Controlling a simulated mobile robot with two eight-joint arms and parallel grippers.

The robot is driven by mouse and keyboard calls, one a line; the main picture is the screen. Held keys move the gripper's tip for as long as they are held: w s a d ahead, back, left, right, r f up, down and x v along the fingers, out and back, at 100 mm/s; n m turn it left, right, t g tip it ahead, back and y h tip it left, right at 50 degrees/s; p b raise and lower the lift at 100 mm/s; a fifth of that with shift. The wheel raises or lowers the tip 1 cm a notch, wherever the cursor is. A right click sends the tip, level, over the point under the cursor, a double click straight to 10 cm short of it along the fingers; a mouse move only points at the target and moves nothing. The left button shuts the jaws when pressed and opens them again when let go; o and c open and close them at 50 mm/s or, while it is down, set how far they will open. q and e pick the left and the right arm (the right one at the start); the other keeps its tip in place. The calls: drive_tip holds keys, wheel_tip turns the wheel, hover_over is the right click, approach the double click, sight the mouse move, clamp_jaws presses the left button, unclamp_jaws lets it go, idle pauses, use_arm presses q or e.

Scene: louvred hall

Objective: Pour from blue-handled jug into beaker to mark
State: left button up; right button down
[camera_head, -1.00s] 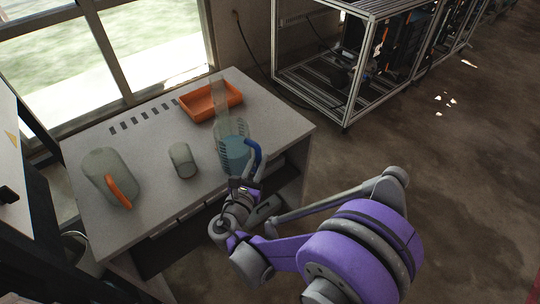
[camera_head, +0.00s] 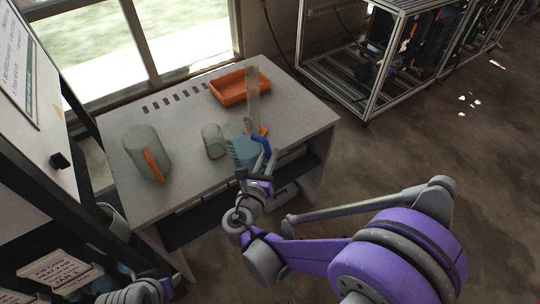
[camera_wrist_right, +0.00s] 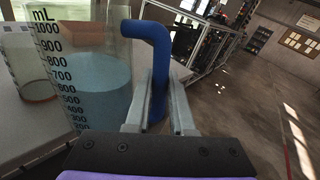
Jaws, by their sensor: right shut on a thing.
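The blue-handled jug (camera_head: 243,152) is clear, with blue liquid in it. The beaker (camera_head: 213,142), a small grey-clear vessel, stands just left of the jug. It also shows at the left of the wrist view (camera_wrist_right: 32,72); its mark is not readable.
A jug with an orange handle (camera_head: 143,150) stands at the left of the table (camera_head: 185,185). A tall clear cylinder with an orange foot (camera_head: 253,95) stands behind the blue-handled jug. An orange tray (camera_head: 240,88) lies at the back. A metal frame (camera_head: 372,70) stands right.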

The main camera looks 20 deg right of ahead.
sight(253, 136)
wheel_tip(253, 136, up, 3)
drive_tip(key=shift+f+n+g+p, duration=0.1)
drive_tip(key=shift+n+g+p, duration=0.2)
drive_tip(key=shift+n+p, duration=0.85)
drive_tip(key=w+a+r+n+p, duration=0.1)
drive_tip(key=p, duration=0.1)
drive_tip(key=w+a+r+n+g+p, duration=0.1)
drive_tip(key=r, duration=0.1)
drive_tip(key=w+a+r+n+p, duration=0.1)
drive_tip(key=w+r+p, duration=0.1)
drive_tip(key=shift+a+r+n+g+p, duration=0.1)
drive_tip(key=shift+a+n+g+p, duration=0.05)
drive_tip(key=shift+n+g+p, duration=0.15)
drive_tip(key=shift+f, duration=0.3)
drive_tip(key=shift+s, duration=0.1)
drive_tip(key=shift+r, duration=0.1)
drive_tip(key=shift+w+a+r+n, duration=0.3)
drive_tip(key=shift+w+r+n, duration=0.1)
drive_tip(key=shift+r, duration=0.2)
